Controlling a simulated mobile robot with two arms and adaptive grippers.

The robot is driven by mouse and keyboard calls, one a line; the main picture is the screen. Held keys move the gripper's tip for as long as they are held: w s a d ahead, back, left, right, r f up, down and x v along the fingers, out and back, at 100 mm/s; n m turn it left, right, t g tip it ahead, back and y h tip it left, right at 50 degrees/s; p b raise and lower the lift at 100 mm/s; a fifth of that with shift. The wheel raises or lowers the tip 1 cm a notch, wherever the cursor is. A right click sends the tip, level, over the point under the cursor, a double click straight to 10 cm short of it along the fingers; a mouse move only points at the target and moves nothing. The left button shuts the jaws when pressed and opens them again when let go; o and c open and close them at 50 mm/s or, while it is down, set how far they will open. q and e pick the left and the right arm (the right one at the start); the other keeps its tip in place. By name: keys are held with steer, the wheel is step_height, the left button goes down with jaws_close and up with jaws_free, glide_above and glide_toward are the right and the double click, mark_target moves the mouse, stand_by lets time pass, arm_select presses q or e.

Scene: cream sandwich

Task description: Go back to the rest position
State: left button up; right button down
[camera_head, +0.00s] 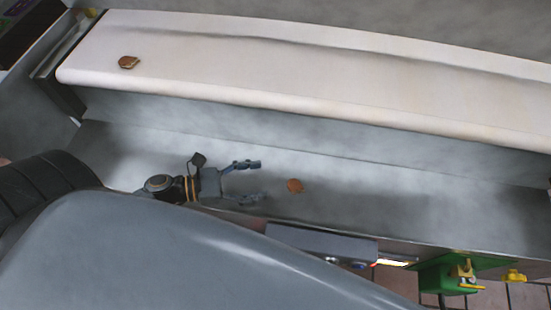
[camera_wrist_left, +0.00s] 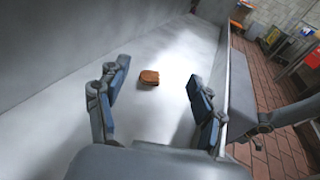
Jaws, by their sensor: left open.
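My left gripper (camera_head: 256,180) is open and empty over the grey lower counter in the head view. A small brown biscuit-like piece (camera_head: 295,186) lies on that counter just to the right of its fingertips, apart from them. In the left wrist view the piece (camera_wrist_left: 149,77) shows beyond and between the two spread fingers (camera_wrist_left: 158,100). A second brown piece (camera_head: 129,62) lies on the white raised belt, far left. My right gripper is not in view.
The white belt (camera_head: 300,70) runs along the back above the grey counter (camera_head: 400,205). The counter is clear to the right of the near piece. A green box (camera_head: 436,279) with yellow items stands at the lower right, beyond the counter's front edge. Brick-coloured floor (camera_wrist_left: 275,100) shows there.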

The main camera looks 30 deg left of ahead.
arm_select(q)
steer(key=shift+v, duration=1.85)
steer(key=shift+r, duration=0.1)
